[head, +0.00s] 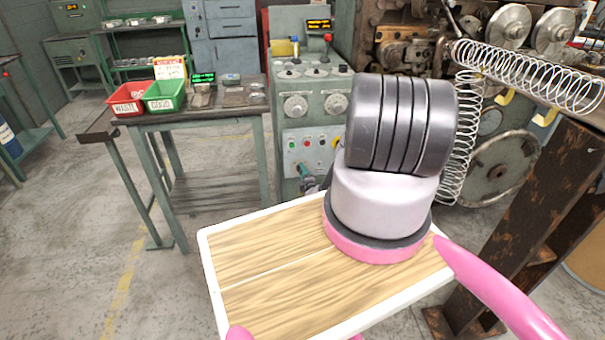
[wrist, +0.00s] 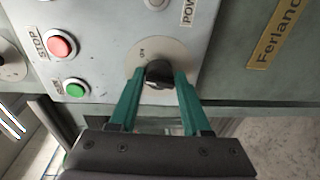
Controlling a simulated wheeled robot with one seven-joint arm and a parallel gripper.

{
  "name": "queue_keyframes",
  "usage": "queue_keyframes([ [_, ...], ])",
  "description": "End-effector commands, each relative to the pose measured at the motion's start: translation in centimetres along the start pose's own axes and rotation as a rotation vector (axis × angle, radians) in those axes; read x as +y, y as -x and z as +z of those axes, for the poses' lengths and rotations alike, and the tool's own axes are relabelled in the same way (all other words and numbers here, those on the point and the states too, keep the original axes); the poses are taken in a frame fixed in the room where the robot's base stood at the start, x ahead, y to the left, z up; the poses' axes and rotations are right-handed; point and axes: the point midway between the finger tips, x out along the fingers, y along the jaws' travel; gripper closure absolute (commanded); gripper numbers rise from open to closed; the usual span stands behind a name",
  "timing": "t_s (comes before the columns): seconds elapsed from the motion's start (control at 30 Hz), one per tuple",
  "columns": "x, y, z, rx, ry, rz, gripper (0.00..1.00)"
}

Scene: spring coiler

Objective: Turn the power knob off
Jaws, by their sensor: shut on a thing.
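The power knob (wrist: 158,72) is a black knob on a round pale plate (wrist: 177,57) on the grey control panel, in the wrist view. The plate reads "ON" at its upper left. The knob's pointer direction is hard to make out. My gripper (wrist: 157,80) has its two teal fingers on either side of the knob and is shut on it. In the head view the control panel (head: 312,146) shows beyond my arm, with a teal fingertip (head: 302,169) at its lower left. The knob cannot be made out there, and my arm hides most of the gripper.
A red STOP button (wrist: 62,46) and a green button (wrist: 76,88) sit left of the knob. A dark table (head: 190,118) with a red bin (head: 127,98) and a green bin (head: 165,96) stands left of the machine. A wire coil (head: 520,74) hangs at the right.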

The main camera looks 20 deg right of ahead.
Motion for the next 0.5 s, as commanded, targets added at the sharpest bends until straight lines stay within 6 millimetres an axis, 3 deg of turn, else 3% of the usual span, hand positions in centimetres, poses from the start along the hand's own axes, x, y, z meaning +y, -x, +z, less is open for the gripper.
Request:
queue_keyframes([
  [0.5,0.39,-0.12,-0.07,-0.035,0.484,-0.045,1.0],
])
